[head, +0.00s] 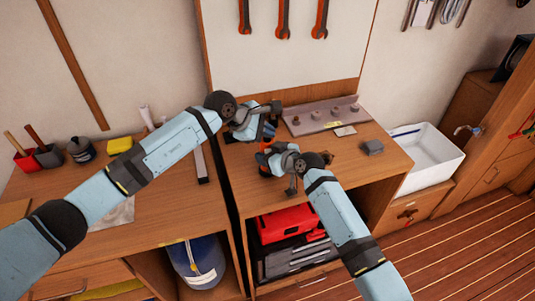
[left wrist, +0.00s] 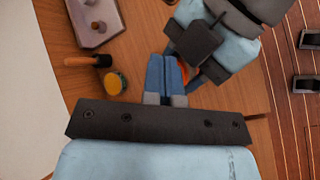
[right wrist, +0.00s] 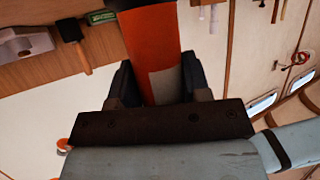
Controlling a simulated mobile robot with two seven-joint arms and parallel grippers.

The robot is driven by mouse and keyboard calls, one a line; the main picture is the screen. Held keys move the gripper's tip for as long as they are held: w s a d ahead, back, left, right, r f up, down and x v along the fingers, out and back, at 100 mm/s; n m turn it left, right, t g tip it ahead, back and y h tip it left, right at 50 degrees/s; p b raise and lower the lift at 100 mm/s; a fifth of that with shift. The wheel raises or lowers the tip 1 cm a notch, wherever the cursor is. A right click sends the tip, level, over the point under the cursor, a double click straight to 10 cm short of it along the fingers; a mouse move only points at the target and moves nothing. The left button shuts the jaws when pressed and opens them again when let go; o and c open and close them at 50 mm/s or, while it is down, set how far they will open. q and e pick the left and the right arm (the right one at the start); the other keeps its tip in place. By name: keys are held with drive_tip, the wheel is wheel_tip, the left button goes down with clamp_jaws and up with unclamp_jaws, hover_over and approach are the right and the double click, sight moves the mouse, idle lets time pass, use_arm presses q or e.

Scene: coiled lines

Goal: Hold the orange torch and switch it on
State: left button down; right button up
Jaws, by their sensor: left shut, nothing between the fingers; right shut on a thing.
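The orange torch (right wrist: 150,40) fills the space between the fingers of my right gripper in the right wrist view, with a grey patch on its side. My right gripper (right wrist: 155,85) is shut on it. In the head view only a small orange part of the torch (head: 265,171) shows beside my right gripper (head: 270,158), above the right-hand bench. My left gripper (head: 266,130) is just behind it. In the left wrist view its blue fingers (left wrist: 168,70) are shut and empty, close beside a sliver of orange and my right gripper. The torch's switch cannot be made out.
A tray with several knobs (head: 300,126) lies at the bench's back. A grey block (head: 372,147) sits to its right, before a white sink (head: 440,165). A wooden-handled tool (left wrist: 85,61) and a round yellow-topped thing (left wrist: 115,82) lie near my left gripper.

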sight(267, 140)
use_arm(q)
drive_tip(key=shift+r, duration=0.7)
drive_tip(key=shift+r, duration=0.1)
wheel_tip(267, 140, up, 6)
drive_tip(key=shift+f, duration=0.1)
idle(0.6)
use_arm(e)
drive_tip(key=o, duration=1.2)
drive_tip(key=shift+c, duration=0.2)
